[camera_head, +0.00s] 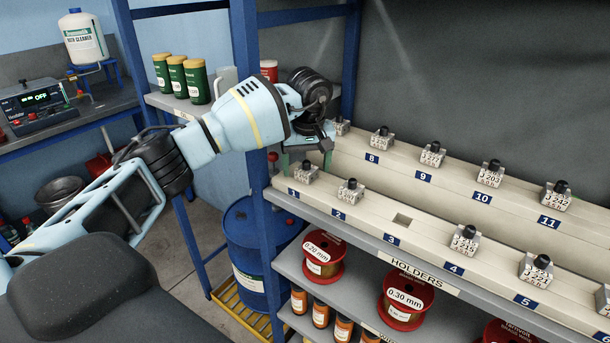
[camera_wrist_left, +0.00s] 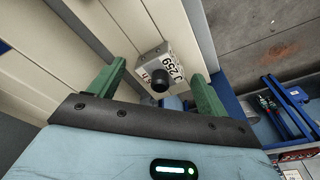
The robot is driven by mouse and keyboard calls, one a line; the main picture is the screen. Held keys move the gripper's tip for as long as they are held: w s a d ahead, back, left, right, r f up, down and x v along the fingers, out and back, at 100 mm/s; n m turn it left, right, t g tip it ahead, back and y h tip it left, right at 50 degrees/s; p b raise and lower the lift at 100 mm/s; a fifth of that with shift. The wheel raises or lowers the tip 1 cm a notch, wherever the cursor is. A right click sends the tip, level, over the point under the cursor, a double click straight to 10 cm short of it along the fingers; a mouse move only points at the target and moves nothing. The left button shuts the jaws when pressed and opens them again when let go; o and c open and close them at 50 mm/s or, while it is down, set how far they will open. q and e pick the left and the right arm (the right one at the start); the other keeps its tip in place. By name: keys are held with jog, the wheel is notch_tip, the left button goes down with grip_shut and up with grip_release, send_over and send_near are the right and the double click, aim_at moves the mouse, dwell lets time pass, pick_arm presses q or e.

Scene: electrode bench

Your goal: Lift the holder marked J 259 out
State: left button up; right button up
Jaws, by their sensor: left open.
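The holder marked 259 (camera_wrist_left: 160,65) is a small pale metal block with a black round knob. It shows in the left wrist view between the two green fingers of my left gripper (camera_wrist_left: 159,72), with a gap on each side. In the head view, a holder (camera_head: 306,174) sits at slot 1 on the front rail, just under my left gripper (camera_head: 307,158); its marking is too small to read there. My left gripper is open and empty, pointing down over it. My right gripper is not in view.
More holders stand close by: one at slot 2 (camera_head: 350,191) and one behind on the back rail (camera_head: 341,126). Slot 3 (camera_head: 402,220) is an empty square hole. A blue shelf post (camera_head: 246,90) stands left of the gripper. Wire spools (camera_head: 323,254) sit below the rail.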

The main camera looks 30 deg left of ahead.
aim_at(307, 161)
pick_arm(q)
jog(key=shift+f, duration=0.1)
jog(key=c, duration=1.2)
jog(key=shift+r, duration=0.2)
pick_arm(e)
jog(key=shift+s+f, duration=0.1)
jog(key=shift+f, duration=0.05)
